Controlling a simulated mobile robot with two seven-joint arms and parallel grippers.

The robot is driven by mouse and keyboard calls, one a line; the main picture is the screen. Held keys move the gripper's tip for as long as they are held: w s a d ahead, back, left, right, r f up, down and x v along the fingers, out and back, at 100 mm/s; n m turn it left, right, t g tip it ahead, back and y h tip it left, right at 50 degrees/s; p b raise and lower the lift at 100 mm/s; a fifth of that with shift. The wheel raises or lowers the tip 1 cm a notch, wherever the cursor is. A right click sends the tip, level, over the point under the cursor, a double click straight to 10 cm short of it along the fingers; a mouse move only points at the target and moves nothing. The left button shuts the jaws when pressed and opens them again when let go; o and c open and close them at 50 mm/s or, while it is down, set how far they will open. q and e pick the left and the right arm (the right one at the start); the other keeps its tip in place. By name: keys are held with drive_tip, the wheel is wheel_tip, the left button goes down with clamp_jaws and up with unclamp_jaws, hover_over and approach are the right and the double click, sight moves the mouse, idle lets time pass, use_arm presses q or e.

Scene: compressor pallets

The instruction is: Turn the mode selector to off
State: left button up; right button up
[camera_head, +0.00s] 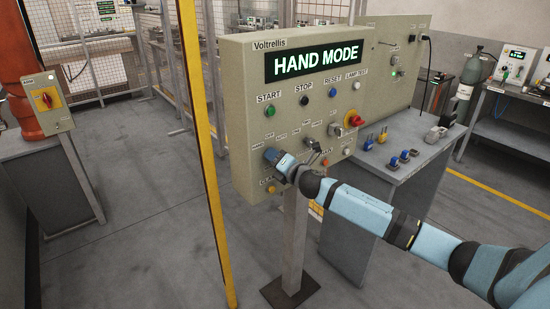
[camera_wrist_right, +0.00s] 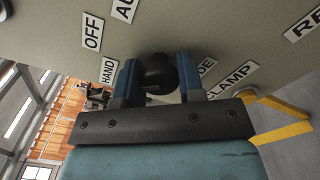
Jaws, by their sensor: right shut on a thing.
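The control panel (camera_head: 240,80) is a beige box on a post, and its display (camera_head: 315,61) reads "HAND MODE" in green. The mode selector, a round black knob (camera_wrist_right: 157,72), sits between labels reading OFF, HAND and AU… in the right wrist view. My right gripper (camera_head: 272,157) is at the lower left of the panel face and hides the knob in the head view. In the wrist view my right gripper (camera_wrist_right: 157,84) has a blue finger on each side of the knob and is shut on it. Which way the knob points is hard to tell. My left gripper is not in view.
Push buttons (camera_head: 270,111) line the panel above. A yellow post (camera_head: 203,130) stands close left. A grey table (camera_head: 420,155) with several padlocks stands at right.

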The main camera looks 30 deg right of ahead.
drive_tip(key=m+p, duration=0.1)
drive_tip(key=m, duration=0.2)
drive_tip(key=shift+r, duration=0.1)
drive_tip(key=shift+m+p, duration=0.7)
drive_tip(key=shift+m, duration=1.3)
drive_tip(key=o, duration=0.9)
drive_tip(key=shift+s, duration=0.15)
drive_tip(key=s, duration=0.4)
drive_tip(key=s+b, duration=0.1)
drive_tip(key=s, duration=0.4)
drive_tip(key=s+d, duration=0.1)
drive_tip(key=s, duration=0.3)
drive_tip(key=shift+s+b, duration=0.3)
